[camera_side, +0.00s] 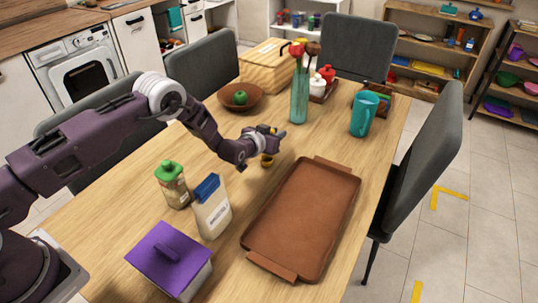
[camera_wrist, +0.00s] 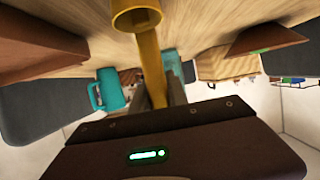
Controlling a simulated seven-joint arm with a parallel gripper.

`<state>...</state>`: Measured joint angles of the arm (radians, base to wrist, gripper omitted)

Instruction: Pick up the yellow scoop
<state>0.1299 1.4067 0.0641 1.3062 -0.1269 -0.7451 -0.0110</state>
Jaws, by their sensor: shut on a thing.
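The yellow scoop (camera_side: 267,161) shows in the side view just below my gripper (camera_side: 278,137), over the middle of the table. In the wrist view the scoop's round cup (camera_wrist: 136,14) is at the top, and its handle runs down between the fingers of my gripper (camera_wrist: 158,92). My gripper is shut on the scoop's handle. In the side view the fingers hide much of the handle. I cannot tell for certain whether the cup touches the table (camera_side: 228,258).
A brown tray (camera_side: 305,215) lies right of my gripper. A glass vase with red flowers (camera_side: 299,95), a teal pitcher (camera_side: 364,113) and a wooden bowl (camera_side: 240,97) stand behind. A green-capped jar (camera_side: 172,185), a blue-topped carton (camera_side: 211,207) and a purple-lidded box (camera_side: 170,260) stand nearer.

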